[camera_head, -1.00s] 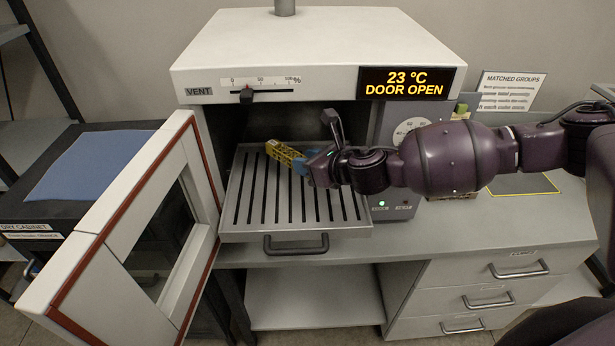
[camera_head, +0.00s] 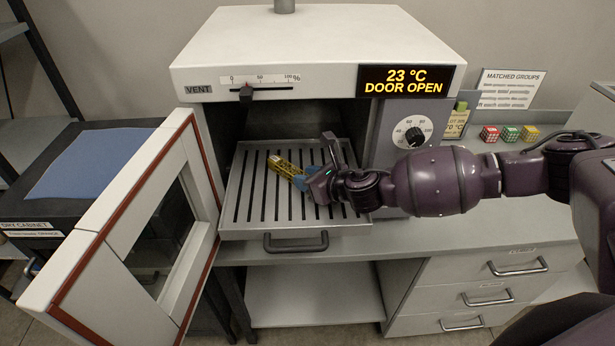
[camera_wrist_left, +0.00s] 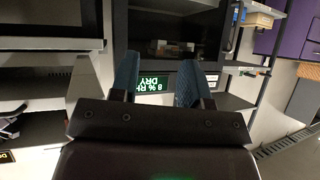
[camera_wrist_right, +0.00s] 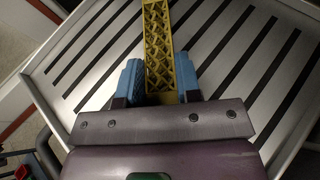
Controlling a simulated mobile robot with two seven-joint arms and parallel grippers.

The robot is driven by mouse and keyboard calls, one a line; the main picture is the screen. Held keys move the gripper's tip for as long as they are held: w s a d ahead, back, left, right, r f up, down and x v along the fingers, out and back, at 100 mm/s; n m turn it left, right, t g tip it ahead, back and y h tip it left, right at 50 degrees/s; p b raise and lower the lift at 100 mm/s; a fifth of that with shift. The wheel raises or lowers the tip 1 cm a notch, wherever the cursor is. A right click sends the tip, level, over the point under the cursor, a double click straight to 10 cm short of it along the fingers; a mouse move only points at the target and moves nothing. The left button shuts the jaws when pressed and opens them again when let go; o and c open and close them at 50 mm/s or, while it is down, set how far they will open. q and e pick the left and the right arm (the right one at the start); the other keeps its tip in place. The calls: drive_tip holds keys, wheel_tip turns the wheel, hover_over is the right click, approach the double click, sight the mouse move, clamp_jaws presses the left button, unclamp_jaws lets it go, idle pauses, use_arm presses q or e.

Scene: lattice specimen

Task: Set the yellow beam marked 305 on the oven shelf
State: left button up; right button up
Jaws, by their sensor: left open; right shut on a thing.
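The yellow lattice beam (camera_head: 284,166) is held by my right gripper (camera_head: 301,182) over the slotted oven shelf (camera_head: 262,226). In the right wrist view the beam (camera_wrist_right: 158,45) stands out lengthwise between the blue fingers of the gripper (camera_wrist_right: 160,85), which are shut on its near end. The beam is at or just above the slats; I cannot tell if it touches them. No marking can be read on it. The shelf is pulled out of the open oven (camera_head: 310,45). My left gripper (camera_wrist_left: 160,85) is open and empty in the left wrist view, and out of the head view.
The oven door (camera_head: 130,225) stands open at the left, beside the dry cabinet (camera_head: 60,215). Red, green and yellow small lattice cubes (camera_head: 509,134) sit on the right bench, behind my right arm. The shelf's left and front slats are clear.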

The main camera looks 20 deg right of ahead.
drive_tip(key=o, duration=0.9)
drive_tip(key=shift+r, duration=0.15)
drive_tip(key=b+v, duration=0.1)
drive_tip(key=v, duration=1.1)
